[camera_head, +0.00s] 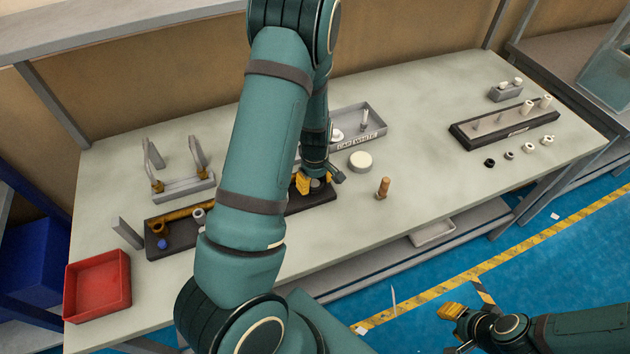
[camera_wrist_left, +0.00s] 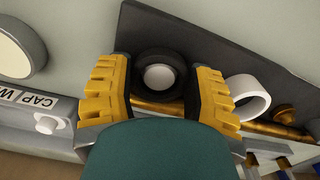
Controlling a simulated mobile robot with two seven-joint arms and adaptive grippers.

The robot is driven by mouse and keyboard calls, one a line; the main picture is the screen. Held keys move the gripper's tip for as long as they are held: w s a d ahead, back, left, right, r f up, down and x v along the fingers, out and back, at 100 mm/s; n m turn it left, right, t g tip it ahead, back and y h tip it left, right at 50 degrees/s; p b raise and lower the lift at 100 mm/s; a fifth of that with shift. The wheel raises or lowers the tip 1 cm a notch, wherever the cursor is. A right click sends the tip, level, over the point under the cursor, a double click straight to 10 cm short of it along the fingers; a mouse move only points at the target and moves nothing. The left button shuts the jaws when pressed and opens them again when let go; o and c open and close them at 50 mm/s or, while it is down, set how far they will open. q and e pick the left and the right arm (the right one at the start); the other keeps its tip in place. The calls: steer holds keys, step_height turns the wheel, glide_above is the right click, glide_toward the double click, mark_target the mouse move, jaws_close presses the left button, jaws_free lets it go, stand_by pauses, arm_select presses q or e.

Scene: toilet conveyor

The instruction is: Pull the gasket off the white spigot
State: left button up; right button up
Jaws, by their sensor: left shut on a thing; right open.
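The black gasket (camera_wrist_left: 158,54) is a thick ring around the round end of the white spigot (camera_wrist_left: 159,77) in the left wrist view. My left gripper (camera_wrist_left: 160,88) has its yellow fingers on either side of the gasket, shut on it. In the head view the left gripper (camera_head: 317,185) is low over the right end of the dark base (camera_head: 312,203). There the fingers and arm largely hide the spigot and gasket. Whether the gasket has shifted along the spigot I cannot tell. My right gripper (camera_head: 456,327) is open and empty at lower right, away from the table.
A white ring (camera_wrist_left: 250,96) and brass pipe lie beside the left gripper. A round white cap (camera_head: 361,161), brown peg (camera_head: 383,188) and labelled tray (camera_head: 372,132) are close by. A red bin (camera_head: 98,287) stands left. The right table centre is clear.

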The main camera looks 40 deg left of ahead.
arm_select(q)
steer(key=shift+r, duration=0.2)
steer(key=shift+r+p, duration=1.7)
steer(key=shift+r, duration=0.05)
